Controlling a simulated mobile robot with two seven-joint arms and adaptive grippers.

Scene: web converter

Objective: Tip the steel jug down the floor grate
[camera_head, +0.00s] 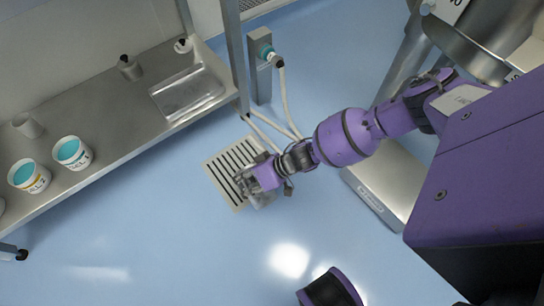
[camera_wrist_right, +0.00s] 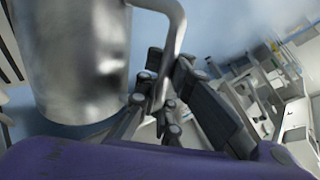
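The steel jug (camera_wrist_right: 80,60) fills the left of the right wrist view, with its handle (camera_wrist_right: 178,28) between my right gripper's fingers (camera_wrist_right: 165,100). The fingers are shut on the handle. In the head view my right gripper (camera_head: 252,185) is over the floor grate (camera_head: 222,165), a slatted square in the blue floor. Most of the jug is hidden behind the gripper there; a little grey metal (camera_head: 263,200) shows beside it. I cannot tell the jug's tilt or whether anything flows from it. My left gripper is not in view.
A steel bench (camera_head: 125,110) at left carries two white tubs (camera_head: 72,152) of teal liquid, a grey cup (camera_head: 27,125) and a basin (camera_head: 188,92). A post with hoses (camera_head: 287,100) stands behind the grate. A steel platform (camera_head: 385,185) lies right.

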